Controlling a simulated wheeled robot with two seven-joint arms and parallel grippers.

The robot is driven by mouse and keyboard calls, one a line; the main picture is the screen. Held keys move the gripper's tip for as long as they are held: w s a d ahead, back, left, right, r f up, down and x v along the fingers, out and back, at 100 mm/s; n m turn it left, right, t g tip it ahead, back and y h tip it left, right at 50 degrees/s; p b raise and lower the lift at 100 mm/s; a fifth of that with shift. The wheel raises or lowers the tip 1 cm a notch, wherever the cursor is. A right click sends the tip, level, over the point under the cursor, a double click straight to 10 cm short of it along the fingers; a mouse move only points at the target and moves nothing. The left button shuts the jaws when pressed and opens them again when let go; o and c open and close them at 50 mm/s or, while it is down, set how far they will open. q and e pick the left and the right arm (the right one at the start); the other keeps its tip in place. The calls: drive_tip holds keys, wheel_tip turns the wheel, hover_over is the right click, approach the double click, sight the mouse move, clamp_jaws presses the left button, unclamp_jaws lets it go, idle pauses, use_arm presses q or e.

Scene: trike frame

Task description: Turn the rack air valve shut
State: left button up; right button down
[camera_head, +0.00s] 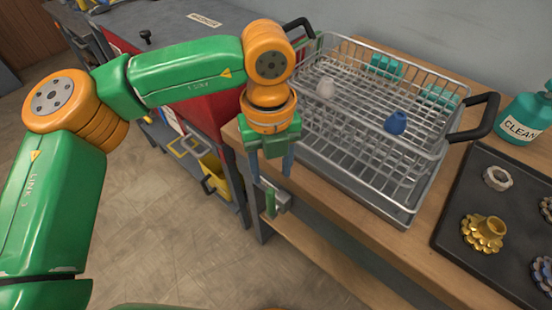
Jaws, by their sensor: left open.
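The rack air valve, a small grey fitting (281,198) with a green lever (270,205), sits at the left edge of the wooden bench, below the wire rack's near left corner. The lever appears to point downward. My left gripper (271,172) hangs from above with its two fingers apart, pointing down just over the valve. In this view the fingertips overlap the top of the fitting; I cannot tell whether they touch it. Part of the valve is hidden behind the fingers. My right gripper is not in view.
The wire rack (372,190) with black handles holds a white cup-like part and a blue one (396,122). A dark mat (462,228) with gold and grey parts lies at right, near a green CLEAN bottle (520,125). A yellow bin (214,178) stands low at left. Floor is clear.

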sight(270, 190)
use_arm(q)
drive_tip(key=f, duration=0.2)
drive_tip(key=s+f, duration=0.1)
drive_tip(key=f, duration=0.1)
drive_tip(key=s+f, duration=0.1)
drive_tip(key=f, duration=0.1)
drive_tip(key=shift+a+p, duration=0.1)
drive_tip(key=shift+p, duration=0.25)
drive_tip(key=shift+w+f, duration=0.15)
drive_tip(key=shift+f, duration=0.05)
drive_tip(key=shift+w, duration=0.1)
drive_tip(key=c, duration=0.7)
clamp_jaws()
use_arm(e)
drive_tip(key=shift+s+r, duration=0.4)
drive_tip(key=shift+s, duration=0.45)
